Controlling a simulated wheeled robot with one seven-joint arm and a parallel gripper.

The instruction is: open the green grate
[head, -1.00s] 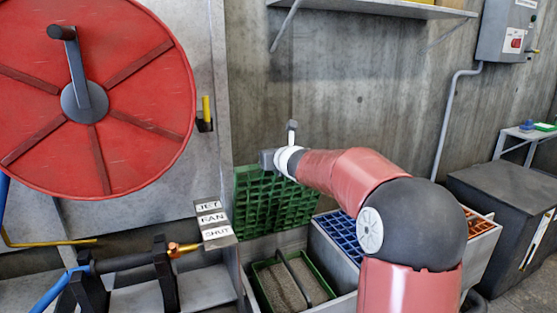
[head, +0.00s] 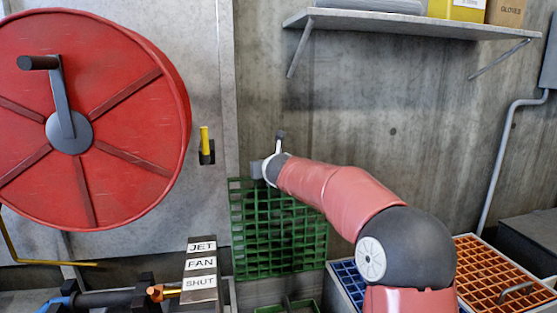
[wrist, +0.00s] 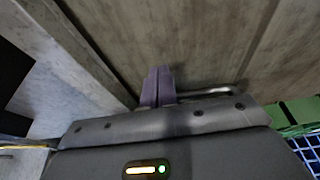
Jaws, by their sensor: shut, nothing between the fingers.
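The green grate (head: 290,240) stands upright against the concrete wall in the head view, above its bin with a green rim (head: 291,304), which is mostly cut off by the lower edge. My gripper (head: 258,169) is at the grate's upper left corner, close to the wall; its fingertips are hidden there. In the wrist view my gripper's fingers (wrist: 157,82) are pressed together with nothing between them. A green edge (wrist: 298,112) shows at the right of that view. I cannot tell whether the gripper touches the grate.
A red wheel with a crank (head: 100,130) and a labelled JET/FAN/SHUT block (head: 200,266) are at left. A blue grate (head: 349,279) and an orange grate (head: 505,275) lie at right. A shelf (head: 410,24) hangs above. The wall between is clear.

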